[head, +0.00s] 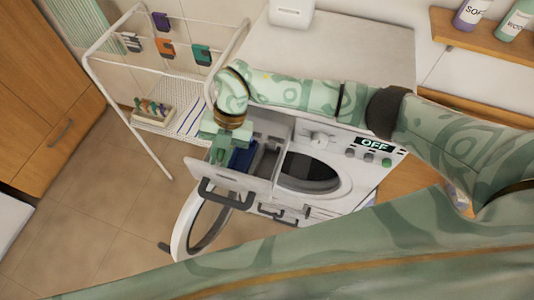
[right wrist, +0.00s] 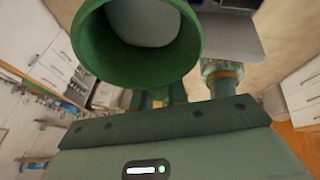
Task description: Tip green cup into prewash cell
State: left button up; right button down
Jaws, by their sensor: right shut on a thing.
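My right gripper (head: 220,148) is over the left side of the pulled-out detergent drawer (head: 233,178) of the washing machine. It is shut on the green cup (right wrist: 190,45), whose wide round mouth faces the camera in the right wrist view. Something pale grey-white shows inside the cup; I cannot tell if it is powder or the bottom. In the head view the cup is small and mostly lost against the gripper. The drawer has a blue cell (head: 243,158) beside the gripper and a grey cell to its right. I cannot read which is prewash. My left gripper is out of view.
The washing machine (head: 342,193) shows OFF on its display (head: 374,145). Its round door (head: 205,228) hangs open below the drawer. Bottles (head: 472,14) stand on a shelf at the top right.

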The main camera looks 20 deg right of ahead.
jog(key=shift+s+d+f+n+t+y, duration=0.1)
jog(key=shift+s+d+n+t+y, duration=0.2)
jog(key=shift+d+y, duration=0.5)
jog(key=shift+s+d+f+n+t+y, duration=0.1)
jog(key=shift+s+d+t+y, duration=0.25)
jog(key=shift+y, duration=0.8)
jog(key=shift+s+d+n+t+y, duration=0.2)
jog(key=shift+d+t+y, duration=0.25)
jog(key=shift+d+y, duration=0.4)
jog(key=shift+a+r+y, duration=0.15)
jog(key=shift+y, duration=0.25)
jog(key=shift+r+y, duration=0.1)
jog(key=shift+y, duration=0.3)
jog(key=shift+s+d+f+n+t+y+b, duration=0.25)
jog(key=shift+y+b, duration=0.6)
jog(key=shift+b, duration=1.65)
jog(key=shift+s+d+f+n+t+y+b, duration=0.1)
jog(key=shift+d+f+n+t+y+b, duration=0.55)
jog(key=shift+b, duration=1.9)
jog(key=shift+s+d+r+n+g+y+b, duration=0.15)
jog(key=shift+y+b, duration=0.95)
jog(key=shift+b, duration=1.4)
jog(key=shift+r+y+b, duration=0.15)
jog(key=shift+y+b, duration=0.15)
jog(key=shift+b, duration=0.35)
